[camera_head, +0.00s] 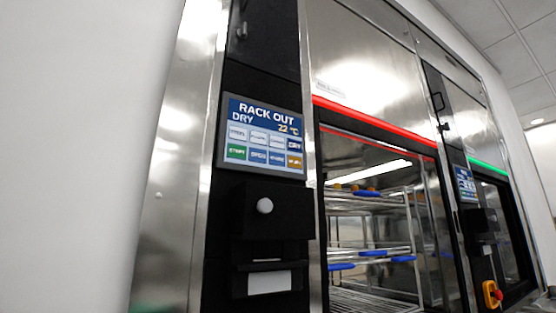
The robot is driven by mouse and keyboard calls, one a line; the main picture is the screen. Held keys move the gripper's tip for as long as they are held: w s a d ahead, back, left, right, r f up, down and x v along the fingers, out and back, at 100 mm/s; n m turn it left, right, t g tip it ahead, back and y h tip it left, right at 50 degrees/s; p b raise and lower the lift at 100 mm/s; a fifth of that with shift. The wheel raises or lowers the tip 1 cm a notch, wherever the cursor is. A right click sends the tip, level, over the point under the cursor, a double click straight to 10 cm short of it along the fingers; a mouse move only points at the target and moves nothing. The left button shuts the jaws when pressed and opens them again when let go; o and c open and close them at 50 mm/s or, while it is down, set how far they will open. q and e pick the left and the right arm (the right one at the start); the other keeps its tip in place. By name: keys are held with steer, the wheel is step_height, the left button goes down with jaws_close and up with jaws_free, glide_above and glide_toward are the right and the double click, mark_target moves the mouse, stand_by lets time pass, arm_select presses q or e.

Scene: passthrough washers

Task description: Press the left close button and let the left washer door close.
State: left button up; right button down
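The left washer's control screen (262,137) reads "RACK OUT", "DRY" and "22 °C". Below the text are two rows of small buttons, one green (236,152) and one orange (294,162). Their labels are too small to read surely, so I cannot tell which one closes the door. The left washer's opening (375,215) is right of this panel, under a lit red strip (370,122). I cannot tell whether clear glass covers it. Neither gripper is in view.
A wire rack (372,252) with blue parts shows through the left opening. A second washer at the right has its own screen (465,184), a green strip (487,168) and a red-and-yellow switch (492,294). A plain wall (80,150) fills the left side.

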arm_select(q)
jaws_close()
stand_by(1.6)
